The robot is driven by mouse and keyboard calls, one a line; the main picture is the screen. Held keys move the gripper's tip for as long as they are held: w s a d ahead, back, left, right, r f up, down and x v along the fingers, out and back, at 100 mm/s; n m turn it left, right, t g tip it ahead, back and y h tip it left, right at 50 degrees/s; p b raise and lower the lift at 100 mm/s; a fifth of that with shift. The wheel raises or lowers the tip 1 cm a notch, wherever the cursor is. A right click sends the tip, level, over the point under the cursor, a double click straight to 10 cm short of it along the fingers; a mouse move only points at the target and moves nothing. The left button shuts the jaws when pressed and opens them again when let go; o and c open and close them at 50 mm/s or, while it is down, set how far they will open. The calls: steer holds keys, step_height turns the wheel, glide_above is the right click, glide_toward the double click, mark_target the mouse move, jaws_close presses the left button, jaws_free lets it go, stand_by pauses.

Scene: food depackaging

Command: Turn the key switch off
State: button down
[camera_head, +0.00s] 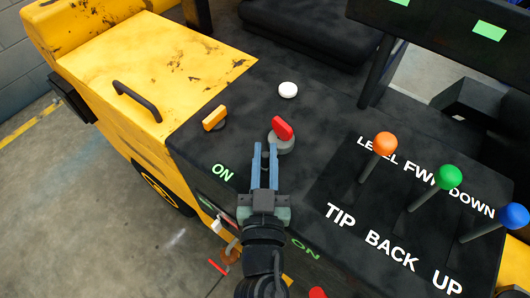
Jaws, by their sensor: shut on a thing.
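My gripper (264,147) is over the black console. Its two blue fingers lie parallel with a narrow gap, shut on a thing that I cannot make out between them. The right fingertip overlaps the left edge of a round grey base (284,147) in the picture. A red handle (283,128) stands on that base, just right of and beyond the fingertips, not between them.
An orange handle (214,118) and a white button (288,89) are farther back on the console (245,95). Levers with orange (385,143), green (448,177) and blue (515,215) knobs stand to the right. The yellow body (160,65) is at left.

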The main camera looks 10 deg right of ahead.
steer(key=c, duration=0.8)
jaws_free()
steer(key=shift+s+f+b, duration=0.15)
steer(key=shift+s+b, duration=0.2)
steer(key=shift+s, duration=0.15)
steer(key=shift+s+a+b, duration=0.3)
steer(key=shift+s+b, duration=0.4)
steer(key=shift+s, duration=1.25)
steer(key=shift+s+a+b, duration=0.35)
steer(key=shift+s+b, duration=0.35)
steer(key=shift+s, duration=1.3)
steer(key=shift+s+a+b, duration=0.3)
steer(key=shift+s+b, duration=0.4)
steer(key=shift+s, duration=1.25)
